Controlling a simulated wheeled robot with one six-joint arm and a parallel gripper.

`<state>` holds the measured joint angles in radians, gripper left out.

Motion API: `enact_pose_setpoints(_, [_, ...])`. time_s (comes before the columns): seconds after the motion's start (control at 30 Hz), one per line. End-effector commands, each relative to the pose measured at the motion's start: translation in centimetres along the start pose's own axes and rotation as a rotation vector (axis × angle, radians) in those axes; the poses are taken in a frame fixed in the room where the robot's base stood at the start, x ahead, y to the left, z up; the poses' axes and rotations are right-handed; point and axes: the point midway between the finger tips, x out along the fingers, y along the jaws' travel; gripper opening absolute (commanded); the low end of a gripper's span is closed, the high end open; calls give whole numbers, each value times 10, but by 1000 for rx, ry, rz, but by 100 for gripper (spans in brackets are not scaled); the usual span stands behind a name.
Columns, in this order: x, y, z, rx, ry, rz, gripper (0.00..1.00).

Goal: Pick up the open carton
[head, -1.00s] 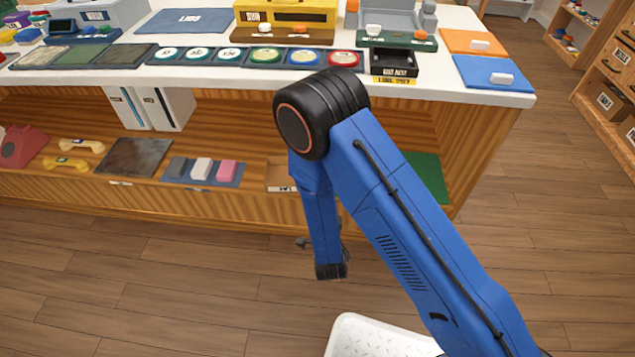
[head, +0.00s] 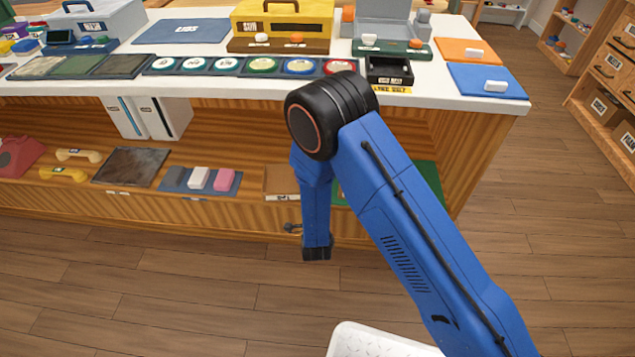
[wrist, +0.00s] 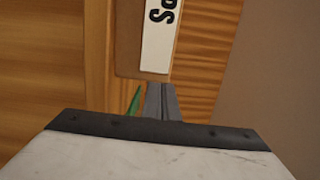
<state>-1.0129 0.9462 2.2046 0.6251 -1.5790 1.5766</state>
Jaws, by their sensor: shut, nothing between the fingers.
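No thing in view is clearly an open carton. A flat brown piece (head: 279,180) lies on the lower shelf beside my arm, partly hidden by it; I cannot tell whether it is a carton. A white label sits at the shelf edge below it. My gripper (head: 293,228) is small and dark in the head view, in front of the shelf's front board and mostly behind my arm. In the wrist view my gripper (wrist: 162,100) has its narrow fingers together and empty, just below a white label (wrist: 160,35) on a brown surface, with wood around it.
The lower shelf (head: 225,209) also holds a tray (head: 173,179) with grey, white and pink blocks, a dark plate (head: 131,167) and yellow handsets. A green panel (head: 428,180) shows behind my arm. The white counter (head: 470,98) overhangs the shelf. The wooden floor in front is clear.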

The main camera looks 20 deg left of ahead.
Motion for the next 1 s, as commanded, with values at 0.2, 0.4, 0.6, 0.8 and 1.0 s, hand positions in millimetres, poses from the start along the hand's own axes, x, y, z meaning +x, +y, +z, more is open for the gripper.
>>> enact_pose_setpoints(0.2, [-3, 0, 7, 0, 1, 0, 0])
enact_pose_setpoints(0.4, [-3, 0, 7, 0, 1, 1, 0])
enact_pose_setpoints(0.6, [-5, 0, 15, 0, -1, 1, 0])
enact_pose_setpoints(0.8, [-17, 0, 49, 0, -3, 0, 0])
enact_pose_setpoints(1.0, [-28, 0, 79, 0, -2, 0, 0])
